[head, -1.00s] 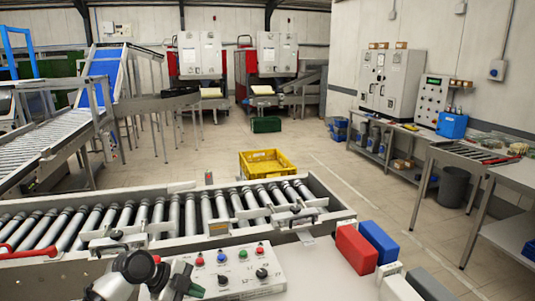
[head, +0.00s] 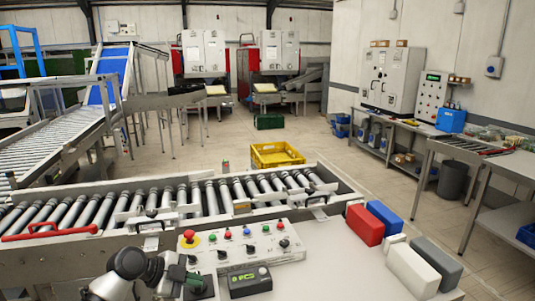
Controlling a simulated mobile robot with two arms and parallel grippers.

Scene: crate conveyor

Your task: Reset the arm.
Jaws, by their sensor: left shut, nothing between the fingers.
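My left gripper (head: 194,283) is low in the head view, at the left of the control panel (head: 262,243). It is shut with nothing in it. My arm's pale and black links show beside it at the bottom edge. The panel carries a red stop button on a yellow base, several coloured buttons and dark knobs. A small dark green device with a display (head: 249,282) lies in front of the panel, to the right of the gripper. I cannot tell whether the gripper touches anything. My right gripper is not in view.
A roller conveyor (head: 327,186) runs behind the panel, with a red handle (head: 50,229) at its left. Red (head: 364,225), blue (head: 386,219), white (head: 411,270) and grey (head: 438,262) blocks stand on the bench's right. A yellow crate (head: 277,160) stands beyond the conveyor. Floor beyond is mostly clear.

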